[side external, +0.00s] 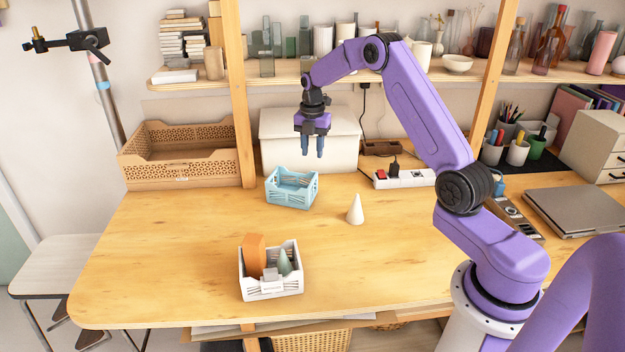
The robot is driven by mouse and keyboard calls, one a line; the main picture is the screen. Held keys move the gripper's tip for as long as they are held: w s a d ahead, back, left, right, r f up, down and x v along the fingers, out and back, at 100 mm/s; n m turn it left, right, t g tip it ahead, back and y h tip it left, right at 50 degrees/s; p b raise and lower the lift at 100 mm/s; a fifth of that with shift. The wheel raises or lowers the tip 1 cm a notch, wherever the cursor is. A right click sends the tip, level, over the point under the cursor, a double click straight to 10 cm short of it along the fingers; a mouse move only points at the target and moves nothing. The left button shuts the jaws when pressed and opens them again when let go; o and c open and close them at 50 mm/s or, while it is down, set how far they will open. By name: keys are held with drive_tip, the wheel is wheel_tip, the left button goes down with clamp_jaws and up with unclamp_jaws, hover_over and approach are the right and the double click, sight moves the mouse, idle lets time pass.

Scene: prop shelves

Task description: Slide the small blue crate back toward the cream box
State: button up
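The small blue crate (291,199) stands on the wooden table in front of the cream box (340,150), with a short strip of table seemingly between them. The cream box is lidded and stands at the back of the table. My gripper (313,156) hangs above the table, pointing down, its two fingers apart with nothing between them. In the picture it is up and to the right of the blue crate, in front of the cream box, and does not touch the crate.
A white cone (355,209) stands right of the blue crate. A white crate (271,286) with an orange block (254,256) and a grey-green cone (285,263) stands nearer the front. A tan perforated crate (180,172) is back left, beside a wooden post (240,100). The table's left front is clear.

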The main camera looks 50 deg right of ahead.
sight(312, 185)
wheel_tip(312, 185, down, 14)
drive_tip(key=shift+r, duration=0.25)
idle(0.4)
clamp_jaws()
